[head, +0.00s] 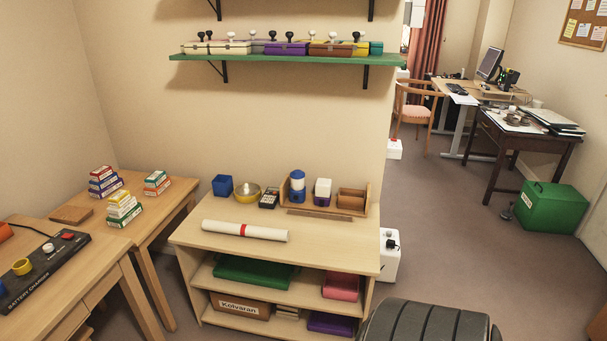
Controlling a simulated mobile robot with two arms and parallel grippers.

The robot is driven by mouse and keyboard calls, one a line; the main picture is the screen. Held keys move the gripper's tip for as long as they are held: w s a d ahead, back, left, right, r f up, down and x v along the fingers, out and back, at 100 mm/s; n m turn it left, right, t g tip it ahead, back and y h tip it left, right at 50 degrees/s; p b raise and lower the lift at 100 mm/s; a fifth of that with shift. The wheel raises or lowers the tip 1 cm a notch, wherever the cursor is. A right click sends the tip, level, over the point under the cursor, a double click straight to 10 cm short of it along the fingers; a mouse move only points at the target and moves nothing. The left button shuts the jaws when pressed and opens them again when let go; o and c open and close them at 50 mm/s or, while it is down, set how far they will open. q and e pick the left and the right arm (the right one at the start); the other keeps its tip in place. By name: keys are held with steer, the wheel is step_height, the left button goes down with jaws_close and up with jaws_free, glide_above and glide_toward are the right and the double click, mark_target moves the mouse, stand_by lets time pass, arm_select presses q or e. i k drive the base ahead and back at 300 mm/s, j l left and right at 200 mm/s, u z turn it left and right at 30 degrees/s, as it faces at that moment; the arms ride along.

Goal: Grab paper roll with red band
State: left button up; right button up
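The white paper roll with a red band (244,231) lies flat on the top of the low wooden shelf unit (330,247), near its front left. The band is around the roll's middle, and the roll's whole length shows, with nothing on it. Neither of my grippers shows in the head view.
Behind the roll stand a blue cup (222,185), a yellow-rimmed bowl (247,192), a calculator-like item (269,199) and a wooden organizer (351,199). The top right of the unit is clear. A dark ribbed chair-like shape (425,325) stands at front right. A green wall shelf (280,57) hangs above.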

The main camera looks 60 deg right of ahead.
mark_target(211, 226)
steer(key=z, duration=1.5)
steer(key=l, duration=0.2)
steer(key=i, duration=0.05)
